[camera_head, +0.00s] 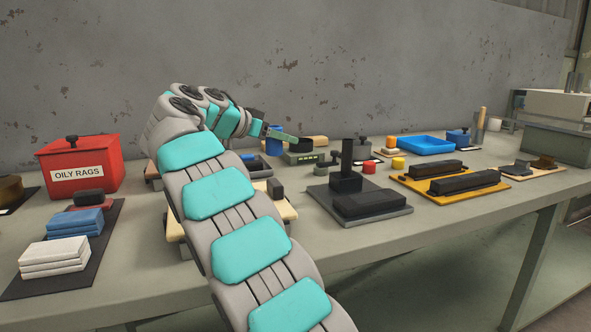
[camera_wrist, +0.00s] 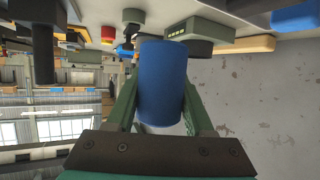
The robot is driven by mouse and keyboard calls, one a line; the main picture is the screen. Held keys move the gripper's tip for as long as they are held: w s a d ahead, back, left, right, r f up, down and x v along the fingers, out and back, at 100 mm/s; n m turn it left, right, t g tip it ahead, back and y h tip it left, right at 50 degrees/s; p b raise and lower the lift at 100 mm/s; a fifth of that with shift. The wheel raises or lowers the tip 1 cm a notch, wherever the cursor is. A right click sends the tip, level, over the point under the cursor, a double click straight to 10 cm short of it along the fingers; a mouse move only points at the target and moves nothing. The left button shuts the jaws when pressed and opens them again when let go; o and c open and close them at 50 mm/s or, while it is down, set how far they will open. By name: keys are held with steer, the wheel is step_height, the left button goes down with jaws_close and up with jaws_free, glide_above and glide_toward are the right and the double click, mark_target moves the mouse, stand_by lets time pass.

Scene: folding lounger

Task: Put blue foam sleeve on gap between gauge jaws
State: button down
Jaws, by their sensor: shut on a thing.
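My gripper (camera_wrist: 158,100) is shut on an upright-looking blue cylinder, the blue foam sleeve (camera_wrist: 161,82), held between its two green fingers in the wrist view. In the head view my gripper (camera_head: 283,136) is above the back of the bench, near a blue cylindrical shape (camera_head: 274,146); whether this is the held sleeve is unclear. A green box with a small marked panel (camera_head: 300,158) is just below; it also shows in the wrist view (camera_wrist: 196,29). Two dark parallel bars lie apart on a yellow plate (camera_head: 415,183). I cannot tell for certain which parts are the gauge jaws.
A dark plate (camera_head: 390,214) with a black post (camera_head: 346,160) and block stands in the middle. A blue tray (camera_head: 425,146) is behind. A red oily-rags box (camera_head: 85,165) and stacked blocks (camera_head: 60,250) are left. The wall rises behind the bench.

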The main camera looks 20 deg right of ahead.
mark_target(282, 178)
steer(key=shift+f+b, duration=1.45)
steer(key=shift+f, duration=1.9)
steer(key=shift+f, duration=0.15)
steer(key=shift+c, duration=1.4)
jaws_free()
steer(key=shift+r, duration=0.2)
